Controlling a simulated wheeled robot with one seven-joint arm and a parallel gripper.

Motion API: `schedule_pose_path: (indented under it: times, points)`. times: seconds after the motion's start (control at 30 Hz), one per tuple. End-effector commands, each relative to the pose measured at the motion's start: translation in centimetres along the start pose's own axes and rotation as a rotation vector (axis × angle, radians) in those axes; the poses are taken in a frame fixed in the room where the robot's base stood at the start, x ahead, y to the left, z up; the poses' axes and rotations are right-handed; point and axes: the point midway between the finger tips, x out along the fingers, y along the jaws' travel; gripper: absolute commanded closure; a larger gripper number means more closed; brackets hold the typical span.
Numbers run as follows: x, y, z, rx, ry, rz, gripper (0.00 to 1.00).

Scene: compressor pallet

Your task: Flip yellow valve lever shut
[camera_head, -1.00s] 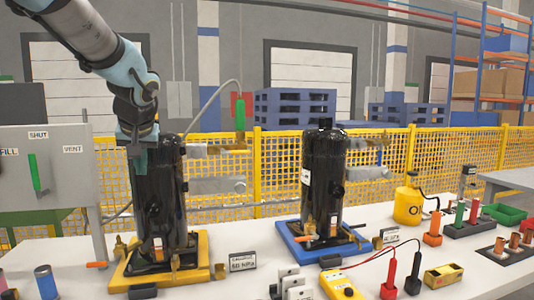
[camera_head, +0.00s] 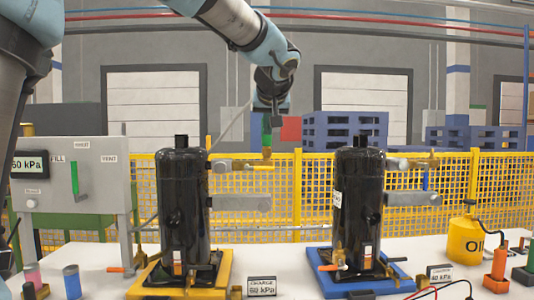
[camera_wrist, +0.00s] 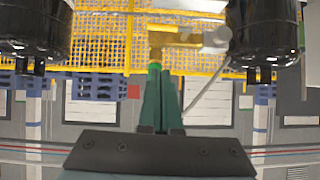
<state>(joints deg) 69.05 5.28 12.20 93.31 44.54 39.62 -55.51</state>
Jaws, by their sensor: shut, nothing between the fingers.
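The yellow valve lever (camera_head: 258,168) lies about level at the end of the grey pipe on the right of the left black compressor (camera_head: 182,215). A brass valve fitting (camera_head: 266,153) stands by it. My gripper (camera_head: 267,140) points down just above this fitting, shut and empty. Whether the fingers touch anything cannot be told.
A second black compressor (camera_head: 358,210) with a similar pipe stands on a blue base (camera_head: 330,285) to the right. A grey panel (camera_head: 80,180) with a green lever stands left. Yellow mesh fence (camera_head: 300,215) runs close behind.

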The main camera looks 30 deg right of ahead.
Motion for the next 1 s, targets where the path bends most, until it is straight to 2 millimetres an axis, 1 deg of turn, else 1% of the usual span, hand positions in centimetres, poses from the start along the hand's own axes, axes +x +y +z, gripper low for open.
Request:
schedule_pose_path:
  times: [0.17, 0.4, 0.57, 0.6, 0.7, 0.8, 1.0]
  points:
    - [2.0, 0.0, -0.1, 0.001, -0.004, -0.003, 1.00]
    - [6.9, -0.1, -0.1, 0.002, -0.005, -0.005, 1.00]
    - [10.0, -0.1, -0.1, 0.002, -0.004, -0.004, 1.00]
    - [10.5, -0.1, 0.7, 0.003, -0.004, -0.002, 1.00]
    - [11.5, 0.0, 1.7, 0.003, -0.004, -0.001, 1.00]
    - [12.2, -0.1, 2.4, 0.001, -0.002, -0.001, 1.00]
    - [12.6, 0.0, 2.9, 0.000, -0.002, -0.001, 1.00]
